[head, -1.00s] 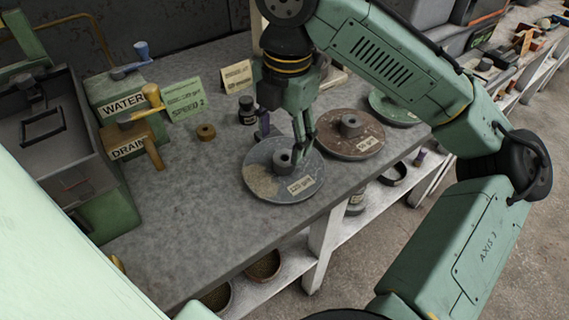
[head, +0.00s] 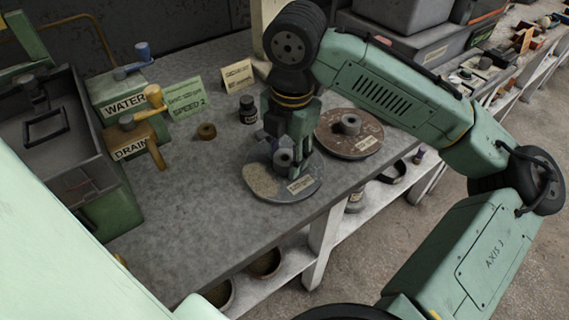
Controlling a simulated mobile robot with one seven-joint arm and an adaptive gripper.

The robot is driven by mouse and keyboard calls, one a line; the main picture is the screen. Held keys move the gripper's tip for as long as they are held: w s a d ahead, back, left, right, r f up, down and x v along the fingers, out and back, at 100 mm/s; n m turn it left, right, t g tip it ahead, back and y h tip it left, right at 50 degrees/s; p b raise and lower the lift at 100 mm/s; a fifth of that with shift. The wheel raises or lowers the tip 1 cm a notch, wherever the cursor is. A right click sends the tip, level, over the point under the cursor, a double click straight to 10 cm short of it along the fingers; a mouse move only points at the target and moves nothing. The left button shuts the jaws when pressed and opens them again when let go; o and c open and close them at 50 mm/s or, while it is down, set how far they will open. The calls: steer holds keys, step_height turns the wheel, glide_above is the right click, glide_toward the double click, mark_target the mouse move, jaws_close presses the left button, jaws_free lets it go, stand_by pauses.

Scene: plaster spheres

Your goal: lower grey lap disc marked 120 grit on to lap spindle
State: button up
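The grey lap disc (head: 262,182) lies flat on the bench, with a pale tan patch on its left side. Its label (head: 300,185) seems to read 120 grit, and a short grey hub (head: 283,158) with a hole stands at its centre. My gripper (head: 290,153) points down over the disc with its fingers low by the hub. The fingers partly cover the hub's right and back; I cannot tell whether they touch or grip it. I cannot make out the lap spindle for certain; the machine's dark basin (head: 62,160) is at the left.
A brown disc (head: 368,140) lies just right of the grey one. WATER (head: 124,103) and DRAIN (head: 130,147) valves flank the basin. The bench middle is clear.

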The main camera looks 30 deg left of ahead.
jaws_close()
steer(key=shift+r, duration=0.15)
stand_by(0.4)
